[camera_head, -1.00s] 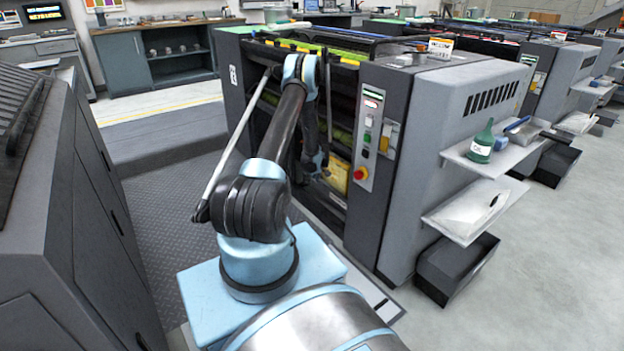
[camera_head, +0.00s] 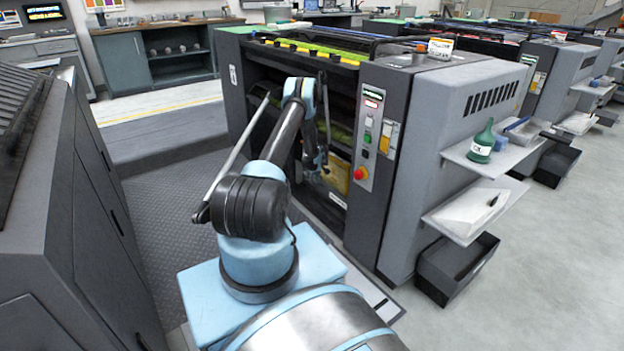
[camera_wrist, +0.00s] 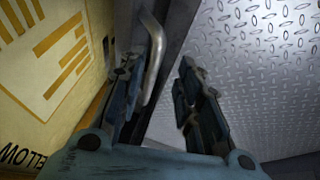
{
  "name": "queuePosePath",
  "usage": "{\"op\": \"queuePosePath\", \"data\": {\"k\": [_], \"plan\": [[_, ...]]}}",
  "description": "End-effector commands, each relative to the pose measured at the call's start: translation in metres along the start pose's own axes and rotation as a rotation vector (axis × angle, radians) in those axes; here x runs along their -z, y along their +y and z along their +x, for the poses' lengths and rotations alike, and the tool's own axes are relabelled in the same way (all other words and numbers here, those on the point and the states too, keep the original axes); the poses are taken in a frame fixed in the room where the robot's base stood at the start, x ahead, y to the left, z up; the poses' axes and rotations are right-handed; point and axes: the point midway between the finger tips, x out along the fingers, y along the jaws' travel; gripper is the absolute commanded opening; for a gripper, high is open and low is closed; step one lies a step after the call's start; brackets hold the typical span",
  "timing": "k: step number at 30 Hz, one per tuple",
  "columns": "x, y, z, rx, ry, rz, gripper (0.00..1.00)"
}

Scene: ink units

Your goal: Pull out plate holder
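In the wrist view, a yellow panel (camera_wrist: 50,70) with printed bars and "YELLOW" lettering fills the left side; it looks like the plate holder. In the head view its yellow face (camera_head: 338,178) shows low in the press front, partly behind my gripper. A curved metal bar handle (camera_wrist: 154,60) stands beside the panel. My gripper (camera_wrist: 160,85) is open, its fingers on either side of the handle's lower part. The handle is nearer the left finger; I cannot tell whether they touch. In the head view my gripper (camera_head: 318,163) is small and low at the press opening.
The press's control panel (camera_head: 370,135) stands right of the opening. A grey machine (camera_head: 60,210) stands close on the left. Diamond-plate floor (camera_head: 175,215) lies between them. Side shelves (camera_head: 470,205) hold a green bottle (camera_head: 482,142).

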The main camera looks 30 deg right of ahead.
Motion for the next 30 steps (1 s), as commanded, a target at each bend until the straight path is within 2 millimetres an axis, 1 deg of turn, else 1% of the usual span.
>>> {"op": "queuePosePath", "data": {"k": [1, 4, 10, 19, 20, 21, 24, 30], "plan": [[0.006, 0.003, 0.004, 0.0, 0.0, -0.001, 0.32], [0.017, 0.007, 0.009, 0.0, 0.0, -0.001, 0.32], [0.016, 0.007, 0.018, 0.0, 0.0, 0.0, 0.32], [0.015, 0.007, 0.02, 0.0, 0.0, 0.0, 0.32], [0.015, 0.007, 0.02, 0.0, 0.0, 0.0, 0.29], [0.015, 0.007, 0.02, 0.0, 0.0, 0.0, 0.2], [0.015, 0.007, 0.02, 0.0, 0.0, 0.0, 0.0], [0.015, 0.009, 0.02, 0.0, 0.0, 0.0, 0.0]]}}
